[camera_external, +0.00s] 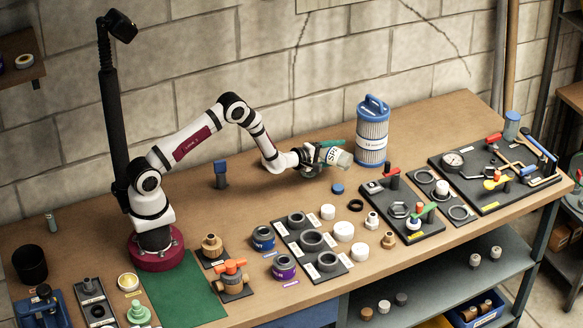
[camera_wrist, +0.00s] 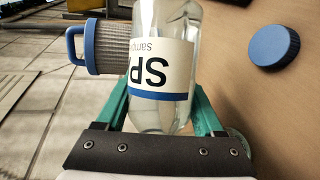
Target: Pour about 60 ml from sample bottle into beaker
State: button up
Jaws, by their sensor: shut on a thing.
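The sample bottle (camera_external: 334,156) is clear, with a white label and a blue band. My gripper (camera_external: 325,150) is shut on it, with teal fingers on both sides, and holds it tilted well over above the table. In the wrist view the bottle (camera_wrist: 162,65) lies between the fingers of my gripper (camera_wrist: 162,105), and clear liquid shows inside. Its mouth is out of frame there. A blue cap (camera_external: 338,188) lies apart on the table. I cannot make out the beaker for certain; a pale glassy round edge (camera_wrist: 240,145) shows partly behind the right finger.
A blue-topped filter cartridge (camera_external: 372,135) stands just right of the bottle. A black tool board (camera_external: 400,222) and a ring holder (camera_external: 312,262) with white caps around it are in front. A blue-topped dark item (camera_external: 221,175) stands left. The table between it and the gripper is clear.

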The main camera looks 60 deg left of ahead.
jog(key=shift+r+n+t, duration=0.3)
jog(key=shift+r+n, duration=0.05)
jog(key=shift+n, duration=0.05)
dwell(1.4)
jog(key=shift+w+d+f+m+g, duration=0.15)
jog(key=shift+m+g, duration=0.35)
jog(key=shift+m, duration=0.3)
jog(key=shift+d+f+m+g+y, duration=0.3)
jog(key=shift+f+m+g+y, duration=0.1)
jog(key=shift+m, duration=0.4)
jog(key=shift+a+f+m+g+y, duration=0.15)
jog(key=shift+f+m+g+y, duration=0.15)
jog(key=shift+f+m, duration=0.1)
